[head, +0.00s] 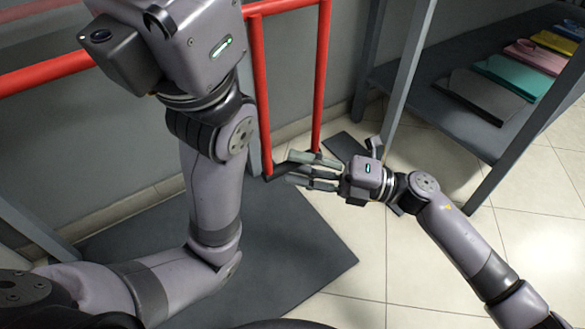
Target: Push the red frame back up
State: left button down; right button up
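The red frame (259,85) is a bent red tube with two upright posts that stand before the grey wall. A dark bar seems to join the posts' lower ends, above the floor. My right gripper (288,168) is at this lower end, its fingers pointing left across the dark bar. The fingers look straight and spread, with gaps between them. I cannot tell whether they touch the bar. My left gripper's housing (205,40) is large at the top, in front of the frame's upper part. Its fingertips are cut off or hidden.
A dark grey shelf (415,75) with folded coloured cloths (510,76) stands at the right, on grey legs. A dark mat (290,255) lies on the pale tiled floor (350,235) below the frame. Another red bar (45,72) runs at the left. Open floor lies around my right forearm.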

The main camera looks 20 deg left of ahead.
jog(key=shift+s+a+r, duration=0.1)
jog(key=shift+a+r, duration=0.05)
jog(key=shift+a, duration=0.7)
jog(key=shift+c, duration=0.2)
grip_shut()
